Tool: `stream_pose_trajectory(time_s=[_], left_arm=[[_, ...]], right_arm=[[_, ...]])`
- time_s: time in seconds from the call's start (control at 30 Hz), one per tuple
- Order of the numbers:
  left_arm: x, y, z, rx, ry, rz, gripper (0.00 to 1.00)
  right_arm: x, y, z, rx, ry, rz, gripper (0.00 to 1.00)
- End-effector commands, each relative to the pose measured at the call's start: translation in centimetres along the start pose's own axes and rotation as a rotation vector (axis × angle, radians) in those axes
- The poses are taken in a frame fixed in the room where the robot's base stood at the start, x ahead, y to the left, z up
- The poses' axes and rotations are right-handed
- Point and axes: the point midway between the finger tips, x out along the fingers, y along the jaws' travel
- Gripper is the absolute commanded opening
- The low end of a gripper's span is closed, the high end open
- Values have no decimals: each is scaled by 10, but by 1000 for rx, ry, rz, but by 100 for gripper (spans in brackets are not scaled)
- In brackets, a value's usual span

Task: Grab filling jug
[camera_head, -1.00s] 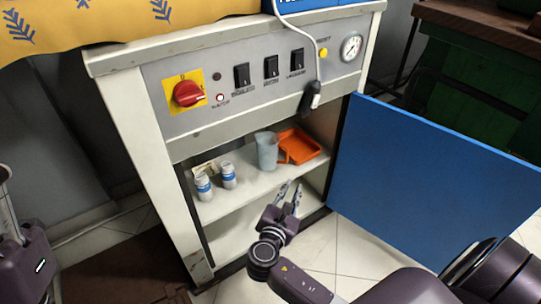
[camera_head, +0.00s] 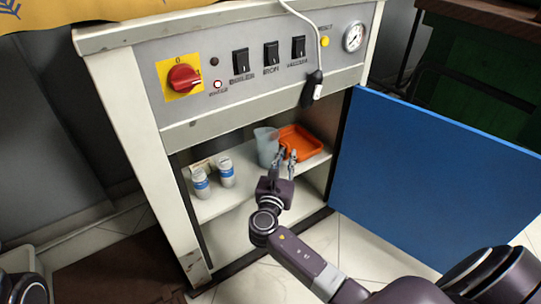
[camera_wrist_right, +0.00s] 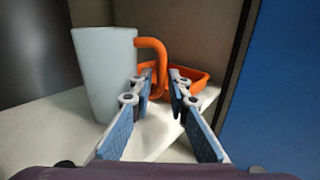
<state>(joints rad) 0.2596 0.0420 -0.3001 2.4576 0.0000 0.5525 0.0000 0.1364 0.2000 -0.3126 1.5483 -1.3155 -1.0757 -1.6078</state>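The filling jug (camera_head: 266,147) is a pale translucent cup with an orange handle. It stands upright on the upper shelf inside the open cabinet. In the right wrist view the jug (camera_wrist_right: 105,75) is left of my fingers, and its orange handle (camera_wrist_right: 160,53) curves down in line with the gap between the fingertips. My right gripper (camera_head: 287,160) is open in front of the handle, just right of the jug. The right wrist view also shows the gripper (camera_wrist_right: 161,78) with a clear gap between its fingers. I cannot tell whether they touch the handle. My left gripper is not in view.
An orange tray (camera_head: 304,142) lies behind and right of the jug. Two white-and-blue bottles (camera_head: 201,184) (camera_head: 226,172) stand left on the shelf (camera_head: 235,197). The blue cabinet door (camera_head: 425,175) stands open at right. A cable with a dark plug-like end hangs above the opening.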

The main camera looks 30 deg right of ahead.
Motion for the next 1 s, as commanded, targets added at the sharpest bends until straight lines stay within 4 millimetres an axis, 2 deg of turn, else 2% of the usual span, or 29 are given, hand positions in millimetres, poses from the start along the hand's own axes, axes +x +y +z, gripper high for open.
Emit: stream_pose_trajectory(time_s=[0.13, 0.37, 0.53, 1.0], left_arm=[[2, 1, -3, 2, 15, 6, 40], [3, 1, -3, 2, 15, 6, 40], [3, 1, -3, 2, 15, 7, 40], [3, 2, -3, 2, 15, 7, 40]], right_arm=[[9, 0, -1, 0, 1, 1, 16], [10, 0, 0, 1, 1, 1, 16], [9, 0, 0, 1, 2, 1, 0], [9, 0, 0, 0, 2, 1, 0]])
